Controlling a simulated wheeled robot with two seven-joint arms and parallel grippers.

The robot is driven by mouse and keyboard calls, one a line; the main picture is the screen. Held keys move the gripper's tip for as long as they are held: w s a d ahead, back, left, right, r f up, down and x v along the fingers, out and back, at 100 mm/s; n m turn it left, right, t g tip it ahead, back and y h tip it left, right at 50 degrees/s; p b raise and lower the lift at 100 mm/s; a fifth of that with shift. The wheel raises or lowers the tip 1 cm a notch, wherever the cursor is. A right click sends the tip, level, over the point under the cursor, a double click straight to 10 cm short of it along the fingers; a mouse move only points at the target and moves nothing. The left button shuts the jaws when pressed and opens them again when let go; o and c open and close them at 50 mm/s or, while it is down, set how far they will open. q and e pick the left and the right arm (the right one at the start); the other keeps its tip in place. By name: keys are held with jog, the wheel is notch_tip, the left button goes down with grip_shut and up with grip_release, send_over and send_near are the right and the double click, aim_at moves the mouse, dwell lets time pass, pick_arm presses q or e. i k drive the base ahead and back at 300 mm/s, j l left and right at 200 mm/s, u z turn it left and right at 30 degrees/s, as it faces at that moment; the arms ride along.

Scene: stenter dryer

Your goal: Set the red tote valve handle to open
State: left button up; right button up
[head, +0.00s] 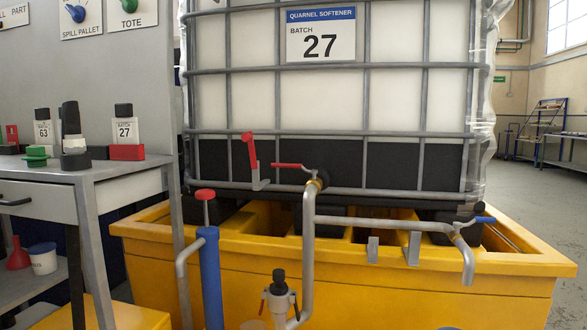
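The white caged tote (400,100) labelled "Quarnel Softener, Batch 27" stands on the yellow spill pallet (400,270). A red lever (287,166) lies roughly level beside the brass-coloured fitting (318,182) at the tote's outlet, where a grey pipe runs down. A second red handle (249,150) points up from a grey bracket to its left. I cannot tell for sure which red handle works the tote valve, nor the valve's inner state. Neither of my grippers is in view.
A blue lever (485,219) sits on the pallet's right-hand pipe. A blue hand pump (210,275) with a red top stands in front. A grey bench (85,175) at left holds tagged blocks. A sign labelled "TOTE" (130,18) shows a green handle.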

aim_at(278, 165)
jog(key=i+j+z, duration=0.1)
jog(key=z, duration=0.35)
jog(key=i+j+z, duration=0.1)
jog(key=z, duration=0.4)
jog(key=j+z, duration=0.15)
jog(key=z, duration=0.3)
jog(key=i, duration=0.05)
